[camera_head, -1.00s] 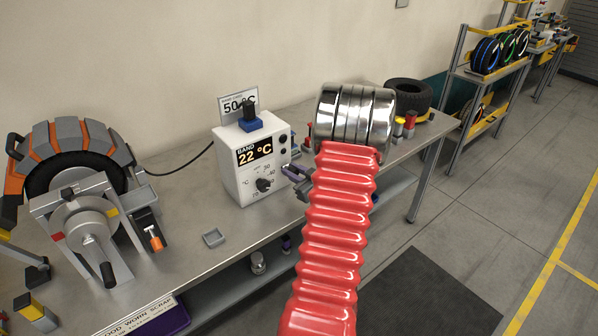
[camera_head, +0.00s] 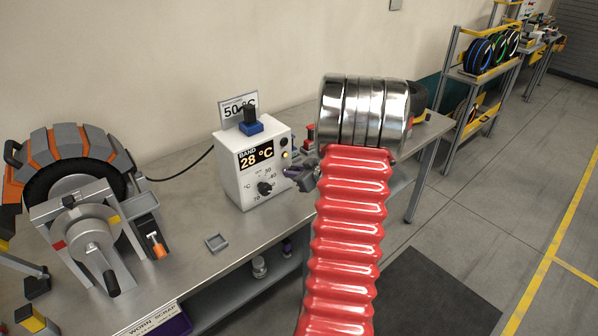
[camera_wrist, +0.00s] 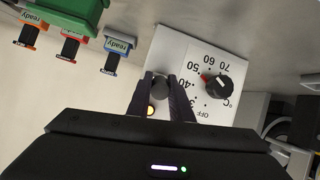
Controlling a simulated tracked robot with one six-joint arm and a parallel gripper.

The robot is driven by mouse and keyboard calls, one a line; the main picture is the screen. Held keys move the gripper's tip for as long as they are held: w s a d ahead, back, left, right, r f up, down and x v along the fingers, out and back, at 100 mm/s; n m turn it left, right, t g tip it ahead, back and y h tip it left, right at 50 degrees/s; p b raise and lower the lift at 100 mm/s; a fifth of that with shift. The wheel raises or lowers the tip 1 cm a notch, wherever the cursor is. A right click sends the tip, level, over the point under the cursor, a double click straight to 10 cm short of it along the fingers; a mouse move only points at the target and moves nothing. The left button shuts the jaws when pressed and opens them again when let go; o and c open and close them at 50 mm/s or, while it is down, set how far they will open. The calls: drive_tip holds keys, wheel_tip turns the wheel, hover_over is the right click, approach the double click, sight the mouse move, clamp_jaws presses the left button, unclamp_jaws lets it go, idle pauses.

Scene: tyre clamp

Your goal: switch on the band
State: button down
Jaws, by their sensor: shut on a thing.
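A white control box (camera_head: 249,190) stands on the bench, and its display (camera_head: 256,155) reads BAND 28 °C. A lamp (camera_head: 284,155) on its right side glows yellow; the wrist view shows this lamp (camera_wrist: 150,112) too. Just below it, my gripper (camera_head: 289,173) is at the panel. In the wrist view my gripper (camera_wrist: 160,80) has its fingers on both sides of a round dark knob (camera_wrist: 159,86) and is shut on it. The numbered dial (camera_wrist: 219,85) is beside it, with a red mark near 50. A tyre with a grey and orange wrap (camera_head: 75,145) stands at left.
A sign (camera_head: 238,106) reading 50 °C stands behind the box, with a blue-based black part (camera_head: 250,123) on top. A small grey tray (camera_head: 216,243) lies on the bench. My red arm covers the bench's right part.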

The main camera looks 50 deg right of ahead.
drive_tip(key=shift+w+d, duration=0.1)
drive_tip(key=c, duration=1.6)
unclamp_jaws()
drive_tip(key=v, duration=1.3)
drive_tip(key=shift+s+r, duration=0.1)
drive_tip(key=shift+s, duration=0.25)
